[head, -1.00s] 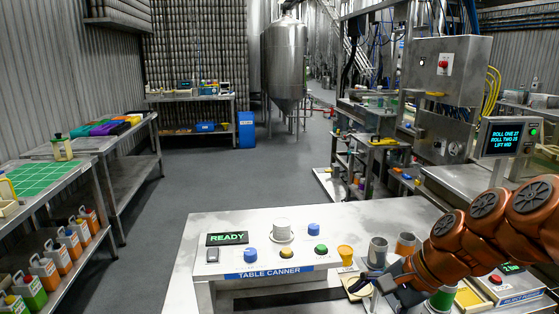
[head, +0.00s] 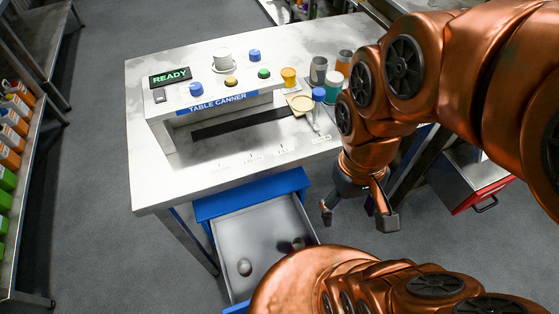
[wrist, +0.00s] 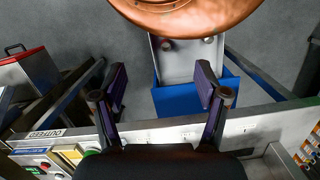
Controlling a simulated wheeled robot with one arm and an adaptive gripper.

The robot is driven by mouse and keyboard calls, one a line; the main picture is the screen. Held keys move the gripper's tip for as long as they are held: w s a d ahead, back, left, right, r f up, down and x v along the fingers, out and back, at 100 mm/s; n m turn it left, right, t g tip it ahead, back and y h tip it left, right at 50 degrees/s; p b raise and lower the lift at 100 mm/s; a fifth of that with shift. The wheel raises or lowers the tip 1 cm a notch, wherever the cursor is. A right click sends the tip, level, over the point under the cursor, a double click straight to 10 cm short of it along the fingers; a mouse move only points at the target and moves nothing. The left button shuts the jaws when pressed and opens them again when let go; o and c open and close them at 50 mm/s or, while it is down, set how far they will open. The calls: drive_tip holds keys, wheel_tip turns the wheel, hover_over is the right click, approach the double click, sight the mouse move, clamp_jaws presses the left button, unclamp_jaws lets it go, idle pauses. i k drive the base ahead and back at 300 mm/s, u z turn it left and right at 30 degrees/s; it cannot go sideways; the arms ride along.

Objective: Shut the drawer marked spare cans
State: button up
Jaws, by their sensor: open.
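A blue-and-grey drawer (head: 268,225) is pulled out from under the front of the table canner's table. A few small rounded grey things lie in it. Its near end is partly hidden by my arm, and no spare cans marking can be read. The drawer also shows in the wrist view (wrist: 186,72), top middle, beyond the fingers. My gripper (head: 357,215) is open and empty, pointing down to the right of the drawer, apart from it. Its two dark fingers also show in the wrist view (wrist: 160,85).
A red-fronted drawer (head: 482,197) stands out at the right. A shelf of orange and green containers (head: 12,130) is at the left. Grey floor lies left of the table.

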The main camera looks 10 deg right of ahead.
sight(262, 234)
drive_tip(key=z, duration=0.25)
drive_tip(key=k, duration=1.15)
drive_tip(key=z, duration=0.6)
drive_tip(key=k, duration=1.05)
drive_tip(key=u, duration=1.25)
drive_tip(key=i, duration=0.5)
